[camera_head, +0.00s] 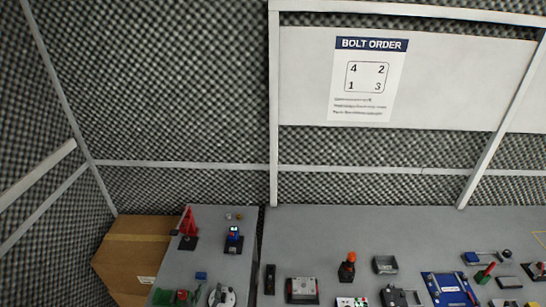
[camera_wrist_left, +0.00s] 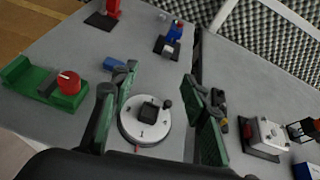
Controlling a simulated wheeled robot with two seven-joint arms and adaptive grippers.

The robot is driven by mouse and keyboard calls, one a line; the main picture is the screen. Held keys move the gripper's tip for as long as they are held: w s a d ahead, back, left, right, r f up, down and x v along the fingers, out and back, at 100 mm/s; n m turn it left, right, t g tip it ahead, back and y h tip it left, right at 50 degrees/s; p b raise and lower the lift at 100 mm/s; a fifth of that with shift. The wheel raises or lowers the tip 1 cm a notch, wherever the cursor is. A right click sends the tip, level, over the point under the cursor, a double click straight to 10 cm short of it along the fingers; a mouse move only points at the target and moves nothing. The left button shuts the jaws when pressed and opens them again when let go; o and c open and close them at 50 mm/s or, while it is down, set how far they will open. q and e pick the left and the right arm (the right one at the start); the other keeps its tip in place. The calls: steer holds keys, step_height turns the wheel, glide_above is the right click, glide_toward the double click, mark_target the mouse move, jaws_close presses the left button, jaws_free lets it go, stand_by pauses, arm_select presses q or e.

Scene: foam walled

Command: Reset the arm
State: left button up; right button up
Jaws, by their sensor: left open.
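My left gripper (camera_wrist_left: 163,110) shows in the left wrist view with its two green-padded fingers spread apart. It is open and nothing is between its pads in its grip. Beyond and between the fingers, a round white dial (camera_wrist_left: 130,128) with a black block on top sits on the grey table. The dial also shows at the bottom of the head view (camera_head: 222,296). I cannot make out the left gripper clearly in the head view. My right gripper is in neither view.
A green fixture with a red knob (camera_wrist_left: 69,83) lies left of the dial. A blue block (camera_wrist_left: 115,64) and a grey box-shaped device (camera_wrist_left: 266,136) are nearby. A cardboard box (camera_head: 135,255) stands left of the table (camera_head: 215,262). Several small devices line the right table's front.

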arm_select(q)
steer(key=s+a+f+n+g+y, duration=0.1)
steer(key=s+a+f+n+g, duration=0.15)
steer(key=s+a+n, duration=0.5)
steer(key=s+a+f+n+g+y, duration=0.1)
steer(key=s+a+n+g, duration=0.3)
steer(key=n, duration=0.7)
steer(key=s+n+g+h, duration=0.1)
steer(key=s+n+g, duration=0.2)
steer(key=s+n, duration=1.35)
step_height(320, 180, down, 35)
steer(key=s+m+g+b, duration=0.1)
steer(key=s+g+b, duration=0.1)
steer(key=b, duration=0.4)
steer(key=s+f+b, duration=0.3)
steer(key=s+f, duration=0.7)
steer(key=f, duration=0.2)
steer(key=s+d+f+m+h+b, duration=0.1)
steer(key=s+f+b, duration=0.2)
steer(key=s+f, duration=0.7)
step_height(320, 180, down, 4)
steer(key=shift+d+r+g, duration=0.2)
steer(key=shift+r+g, duration=0.05)
steer(key=shift+g, duration=0.2)
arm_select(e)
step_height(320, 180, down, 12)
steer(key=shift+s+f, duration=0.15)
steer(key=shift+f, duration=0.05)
